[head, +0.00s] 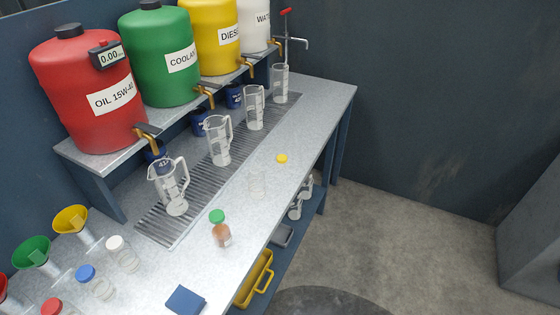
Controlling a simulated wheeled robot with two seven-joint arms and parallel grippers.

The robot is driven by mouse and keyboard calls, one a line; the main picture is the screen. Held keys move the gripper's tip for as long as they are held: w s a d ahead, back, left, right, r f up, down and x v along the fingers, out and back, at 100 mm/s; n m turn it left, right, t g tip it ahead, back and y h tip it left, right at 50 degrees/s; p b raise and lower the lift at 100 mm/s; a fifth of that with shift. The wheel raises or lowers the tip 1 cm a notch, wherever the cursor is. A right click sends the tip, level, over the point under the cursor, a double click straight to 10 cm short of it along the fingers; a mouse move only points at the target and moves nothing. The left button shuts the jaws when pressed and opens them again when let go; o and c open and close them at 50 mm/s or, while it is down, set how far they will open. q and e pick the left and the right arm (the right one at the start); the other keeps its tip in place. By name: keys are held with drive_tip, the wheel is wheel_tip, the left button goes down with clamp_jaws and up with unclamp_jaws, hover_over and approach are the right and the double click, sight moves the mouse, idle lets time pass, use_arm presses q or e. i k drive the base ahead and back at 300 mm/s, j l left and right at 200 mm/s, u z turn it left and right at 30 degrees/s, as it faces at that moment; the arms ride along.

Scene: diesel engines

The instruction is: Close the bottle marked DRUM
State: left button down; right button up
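No label that I can read in the head view says DRUM. A small bottle (222,236) with brown liquid and a pale label stands near the front edge of the bench; a green cap (217,216) appears to sit on its top. Farther along the bench stands a clear, empty-looking bottle (257,186) with no cap visible on it. A yellow cap (282,158) lies on the bench just beyond it. Neither of my grippers is in view.
Measuring jugs (219,145) stand on a drain grate (160,226) below the red, green, yellow and white drums. Capped bottles (122,257) and funnels (72,219) crowd the near left. A blue folded item (186,301) lies at the near edge. The bench right of the grate is mostly clear.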

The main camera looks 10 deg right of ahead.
sight(257, 181)
drive_tip(key=u, duration=0.45)
drive_tip(key=i+l+u, duration=0.1)
drive_tip(key=l+u, duration=0.3)
drive_tip(key=i+l+u, duration=0.1)
drive_tip(key=l+u, duration=0.75)
drive_tip(key=k+l+u, duration=0.1)
drive_tip(key=l+u, duration=0.35)
drive_tip(key=k+l, duration=0.1)
drive_tip(key=l, duration=0.3)
drive_tip(key=k+l+u, duration=0.1)
drive_tip(key=l, duration=0.3)
drive_tip(key=k+l, duration=0.15)
drive_tip(key=l, duration=0.25)
drive_tip(key=k+l, duration=0.1)
drive_tip(key=l, duration=0.3)
drive_tip(key=k+l+u, duration=0.1)
drive_tip(key=l, duration=0.25)
drive_tip(key=k+l, duration=0.15)
drive_tip(key=l, duration=0.25)
drive_tip(key=k+l+u, duration=0.1)
drive_tip(key=l, duration=0.3)
drive_tip(key=k, duration=0.05)
